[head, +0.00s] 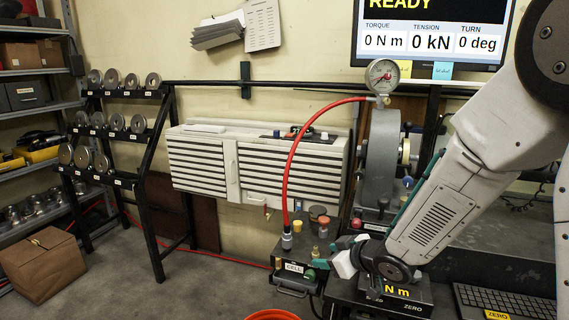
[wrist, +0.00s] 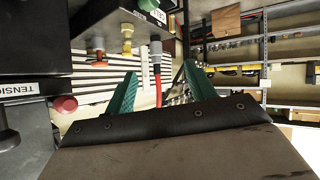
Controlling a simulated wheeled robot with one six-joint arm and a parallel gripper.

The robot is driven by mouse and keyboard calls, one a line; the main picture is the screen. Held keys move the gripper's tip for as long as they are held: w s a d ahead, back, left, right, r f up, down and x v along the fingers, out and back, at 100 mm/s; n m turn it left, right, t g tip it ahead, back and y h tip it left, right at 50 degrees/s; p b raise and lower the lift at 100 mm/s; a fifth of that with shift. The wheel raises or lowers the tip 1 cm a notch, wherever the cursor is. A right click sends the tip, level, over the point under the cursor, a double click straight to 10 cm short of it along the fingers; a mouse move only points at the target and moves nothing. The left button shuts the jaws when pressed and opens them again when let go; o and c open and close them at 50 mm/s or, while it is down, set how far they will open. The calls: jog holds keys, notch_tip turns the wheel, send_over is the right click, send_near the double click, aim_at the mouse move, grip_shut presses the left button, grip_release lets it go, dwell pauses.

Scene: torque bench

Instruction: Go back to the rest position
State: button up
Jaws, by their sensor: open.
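My gripper (head: 323,256) is beside the CELL box (head: 293,267) at the bench's left end. Its teal fingers are apart and nothing is held between them; they also show spread in the wrist view (wrist: 160,78). In the wrist view, the red hose (wrist: 158,92) and its grey connector (wrist: 155,62) appear between the fingers, beyond them. In the head view the red hose (head: 288,170) runs from the connector on the CELL box up to the pressure gauge (head: 382,76). Whether my fingers touch the box cannot be told.
A monitor (head: 430,38) reads READY, 0 N m, 0 kN, 0 deg. An N m unit (head: 397,289) and keyboard (head: 505,302) lie under my arm.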

jog(key=s+d+r+m+g+h, duration=0.1)
jog(key=s+d+r+m+h, duration=0.3)
jog(key=d, duration=0.3)
jog(key=s+d+r+m+g+h, duration=0.1)
jog(key=s+d+r+m+h, duration=0.1)
jog(key=s+d+r+h, duration=0.4)
jog(key=s+d+r+m+g+y, duration=0.1)
jog(key=s+r+g, duration=0.2)
jog(key=s, duration=0.8)
jog(key=s+d+r+m+g+y, duration=0.1)
jog(key=s+r+m+g+y, duration=0.1)
jog(key=s, duration=1)
jog(key=shift+s+r+g, duration=0.15)
jog(key=shift+r+g, duration=0.25)
jog(key=shift+g, duration=0.1)
